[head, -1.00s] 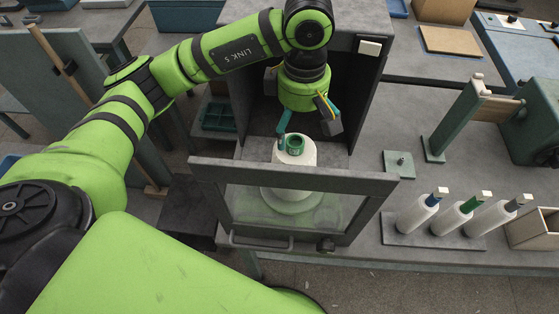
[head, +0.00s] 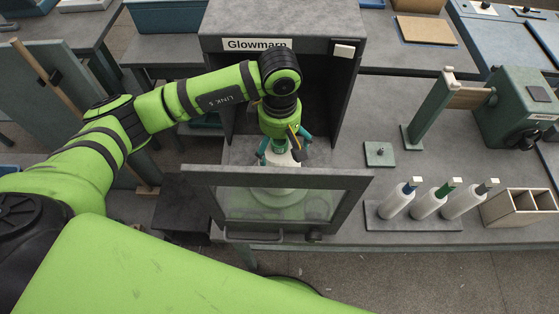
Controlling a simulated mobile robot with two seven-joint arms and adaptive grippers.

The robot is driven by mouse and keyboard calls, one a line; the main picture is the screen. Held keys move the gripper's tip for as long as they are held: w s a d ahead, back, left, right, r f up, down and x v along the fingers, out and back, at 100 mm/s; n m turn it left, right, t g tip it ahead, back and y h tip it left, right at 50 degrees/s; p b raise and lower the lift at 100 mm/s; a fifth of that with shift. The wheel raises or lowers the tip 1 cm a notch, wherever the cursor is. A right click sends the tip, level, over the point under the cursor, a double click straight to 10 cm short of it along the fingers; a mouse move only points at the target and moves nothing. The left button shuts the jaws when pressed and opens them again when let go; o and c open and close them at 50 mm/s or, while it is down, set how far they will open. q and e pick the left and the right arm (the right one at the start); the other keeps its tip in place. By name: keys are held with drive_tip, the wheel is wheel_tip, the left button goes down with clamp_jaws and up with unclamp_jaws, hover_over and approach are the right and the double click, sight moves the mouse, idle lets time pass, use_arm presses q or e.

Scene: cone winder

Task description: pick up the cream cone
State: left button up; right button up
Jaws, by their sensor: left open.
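The cream cone (head: 283,159) stands upright in the open grey cabinet, behind the cabinet's glass door panel. Its upper end shows just above the door's top edge. Its lower part shows dimly through the glass. My left gripper (head: 281,152) points down over the cone's top from above. Its teal-tipped fingers are open and spread to either side of the cone's top. Whether they touch it I cannot tell. My right gripper is not in view.
The cabinet door (head: 277,176) stands low in front of the cone, with a handle (head: 255,238) below. The cabinet roof (head: 290,18) is above my wrist. To the right, three white bobbins stand on a rack (head: 415,222), beside a wooden divided box (head: 519,207).

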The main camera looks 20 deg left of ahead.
use_arm(q)
drive_tip(key=c, duration=1)
drive_tip(key=shift+r, duration=0.15)
